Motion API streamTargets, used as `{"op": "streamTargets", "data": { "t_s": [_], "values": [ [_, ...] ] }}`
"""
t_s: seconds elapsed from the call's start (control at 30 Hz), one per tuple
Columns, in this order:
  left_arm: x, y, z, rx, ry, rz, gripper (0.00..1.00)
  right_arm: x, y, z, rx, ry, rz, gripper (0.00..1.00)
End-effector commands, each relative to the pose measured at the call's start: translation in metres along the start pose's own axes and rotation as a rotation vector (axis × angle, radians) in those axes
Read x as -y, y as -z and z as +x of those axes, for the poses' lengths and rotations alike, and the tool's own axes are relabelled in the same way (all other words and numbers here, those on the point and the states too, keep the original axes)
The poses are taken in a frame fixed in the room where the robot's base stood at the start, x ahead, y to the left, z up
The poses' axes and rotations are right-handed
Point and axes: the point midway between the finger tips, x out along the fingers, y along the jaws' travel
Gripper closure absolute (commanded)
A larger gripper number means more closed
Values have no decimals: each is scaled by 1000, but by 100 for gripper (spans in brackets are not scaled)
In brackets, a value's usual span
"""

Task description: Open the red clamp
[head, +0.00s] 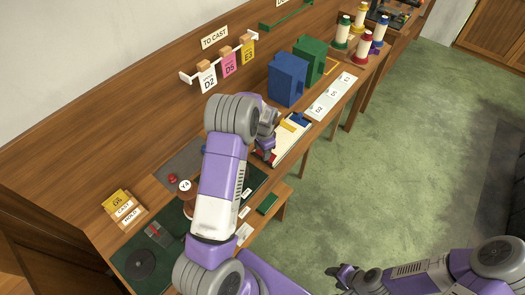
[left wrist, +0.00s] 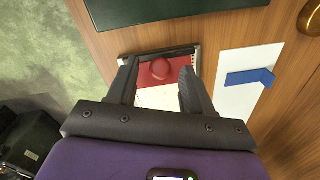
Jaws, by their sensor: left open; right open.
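The red clamp (left wrist: 160,72), a red block with a round red knob, sits at the end of a white panel in a dark frame. In the left wrist view it shows between the two fingers of my left gripper (left wrist: 156,82), which is open. I cannot tell whether the fingers touch it. In the head view a bit of the red clamp (head: 272,157) shows beside my left gripper (head: 265,150), with my arm covering much around it. My right gripper (head: 343,275) is open and away from the bench, over the floor.
Blue (head: 287,80) and green (head: 310,60) boxes stand farther along the bench, by a numbered white strip (head: 328,98). Hanging cards (head: 228,65) line the backboard. A blue piece (left wrist: 250,77) lies on a white plate. The green floor (head: 420,150) is clear.

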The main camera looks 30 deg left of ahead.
Motion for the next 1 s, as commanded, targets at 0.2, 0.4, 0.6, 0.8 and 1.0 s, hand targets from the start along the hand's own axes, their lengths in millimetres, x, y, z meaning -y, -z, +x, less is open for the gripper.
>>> {"op": "streamTargets", "data": {
  "t_s": [0.2,0.4,0.6,0.8,1.0],
  "values": [
    [0,0,9,-2,1,1,49,0,0,0,0,0,0,51],
    [0,0,8,-2,1,1,54,0,0,0,0,0,0,51],
    [0,0,8,-1,1,1,85,0,0,0,0,0,0,51],
    [0,0,8,-3,2,0,100,0,0,1,0,0,0,51],
    [-1,-5,12,-74,26,-6,100,-6,1,16,0,0,0,51]
  ]
}}
